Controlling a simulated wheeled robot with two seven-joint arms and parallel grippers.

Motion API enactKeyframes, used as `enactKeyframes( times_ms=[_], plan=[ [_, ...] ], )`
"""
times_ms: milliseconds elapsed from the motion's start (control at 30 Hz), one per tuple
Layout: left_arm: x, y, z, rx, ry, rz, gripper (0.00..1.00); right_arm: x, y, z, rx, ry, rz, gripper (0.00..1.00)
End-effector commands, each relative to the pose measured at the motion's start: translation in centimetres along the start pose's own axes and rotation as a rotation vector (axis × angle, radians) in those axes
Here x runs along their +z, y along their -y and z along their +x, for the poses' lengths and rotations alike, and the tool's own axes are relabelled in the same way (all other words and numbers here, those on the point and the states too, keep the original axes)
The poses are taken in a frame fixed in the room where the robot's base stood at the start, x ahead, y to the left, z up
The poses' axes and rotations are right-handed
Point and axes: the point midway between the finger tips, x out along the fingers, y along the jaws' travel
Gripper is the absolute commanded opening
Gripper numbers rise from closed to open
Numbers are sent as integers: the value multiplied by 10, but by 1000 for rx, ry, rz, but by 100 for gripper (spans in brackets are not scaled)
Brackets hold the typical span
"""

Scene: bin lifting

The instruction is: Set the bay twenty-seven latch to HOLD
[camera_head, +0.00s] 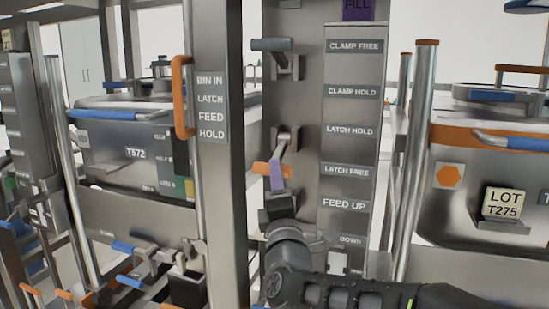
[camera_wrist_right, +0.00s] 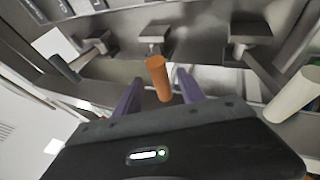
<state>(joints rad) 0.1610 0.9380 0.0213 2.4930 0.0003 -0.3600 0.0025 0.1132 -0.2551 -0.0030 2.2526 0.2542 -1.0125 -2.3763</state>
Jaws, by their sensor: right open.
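The latch lever has an orange grip (camera_head: 262,169) and a metal arm hanging down from its pivot. The pivot is level with the LATCH HOLD label (camera_head: 350,131), and the grip is level with the LATCH FREE label (camera_head: 347,171). My right gripper (camera_head: 277,176) reaches up to the lever, its purple fingers at the orange grip. In the right wrist view the orange grip (camera_wrist_right: 158,78) stands between the two open purple fingers (camera_wrist_right: 160,86), with a gap visible on each side. My left gripper is not in view.
A grey-handled clamp lever (camera_head: 271,45) sits above on the same panel. A post with an orange handle (camera_head: 181,97) stands to the left. Bins stand at left (camera_head: 115,150) and right (camera_head: 465,165). Other levers flank the grip in the wrist view, including a white handle (camera_wrist_right: 292,95).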

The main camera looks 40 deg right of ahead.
Motion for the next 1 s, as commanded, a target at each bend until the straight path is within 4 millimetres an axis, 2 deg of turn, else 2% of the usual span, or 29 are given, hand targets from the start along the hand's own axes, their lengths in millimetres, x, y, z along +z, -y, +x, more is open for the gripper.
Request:
enactKeyframes(
  times_ms=[167, 500, 633, 867, 1000],
  plan=[
    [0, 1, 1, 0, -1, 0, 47, 0, 1, 18, 0, 0, 0, 47],
    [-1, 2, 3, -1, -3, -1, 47, 0, 1, 67, -1, 0, 0, 47],
    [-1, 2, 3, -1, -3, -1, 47, 0, 0, 74, 0, 0, 0, 47],
    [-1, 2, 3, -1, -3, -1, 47, 0, 0, 75, 0, 0, 0, 47],
    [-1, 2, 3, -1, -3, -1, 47, 0, 0, 75, 0, 0, 0, 37]
  ],
)
